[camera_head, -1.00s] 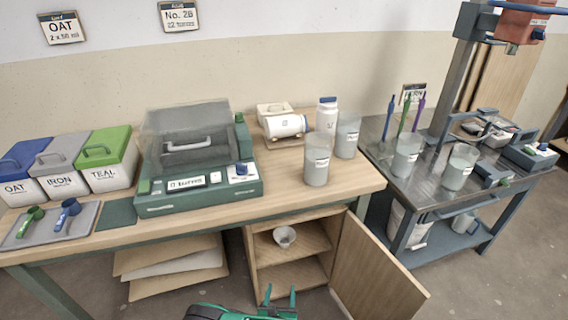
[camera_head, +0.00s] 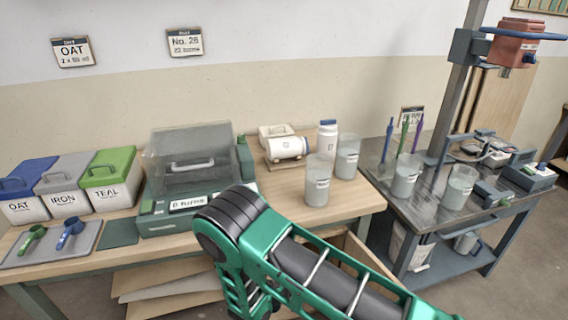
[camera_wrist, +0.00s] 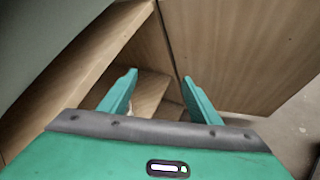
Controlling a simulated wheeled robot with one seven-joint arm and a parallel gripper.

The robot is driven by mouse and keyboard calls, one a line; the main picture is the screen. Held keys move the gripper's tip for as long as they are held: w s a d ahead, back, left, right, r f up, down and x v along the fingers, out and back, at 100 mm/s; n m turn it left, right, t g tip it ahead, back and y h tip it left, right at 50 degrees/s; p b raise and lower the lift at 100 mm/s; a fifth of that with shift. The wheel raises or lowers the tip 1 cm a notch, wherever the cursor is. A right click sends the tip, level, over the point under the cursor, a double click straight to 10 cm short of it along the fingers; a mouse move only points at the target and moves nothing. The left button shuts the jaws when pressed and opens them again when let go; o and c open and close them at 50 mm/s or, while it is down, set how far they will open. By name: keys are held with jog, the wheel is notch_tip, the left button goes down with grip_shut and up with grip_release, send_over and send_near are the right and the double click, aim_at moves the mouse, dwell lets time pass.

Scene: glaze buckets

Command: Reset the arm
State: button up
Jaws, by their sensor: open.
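My arm, green with dark grey parts, reaches in from the lower right of the head view and covers much of the cabinet under the wooden bench. My gripper (camera_wrist: 160,95) shows in the wrist view with its two green fingers apart and no object held between them. It points toward the open wooden cabinet, whose shelf (camera_wrist: 152,88) shows between the fingers and whose door (camera_wrist: 235,50) stands to the right. In the head view the fingers are hidden.
The wooden bench (camera_head: 90,265) holds lidded bins, a tray (camera_head: 40,250) with scoops, a machine with a clear lid (camera_head: 185,160) and translucent buckets (camera_head: 317,185). A metal table (camera_head: 425,210) with more buckets stands to the right. Floor shows at the lower right.

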jog(key=s+d+r+m+g, duration=0.1)
jog(key=d+r+m+g, duration=0.6)
jog(key=d+r+m, duration=0.9)
jog(key=s+d+r+m+g+y, duration=0.2)
jog(key=s+d+r+m+g, duration=0.15)
jog(key=s+d+r, duration=0.9)
jog(key=s+d+r+m+y, duration=0.1)
jog(key=s+r+m, duration=0.4)
jog(key=s, duration=0.5)
jog(key=s+d+r+m+y, duration=0.2)
jog(key=s+r+m+y, duration=0.2)
jog(key=s, duration=0.7)
jog(key=shift+s+r+m+t+y, duration=0.2)
jog(key=shift+r+m+t+y, duration=0.2)
jog(key=shift+r, duration=0.3)
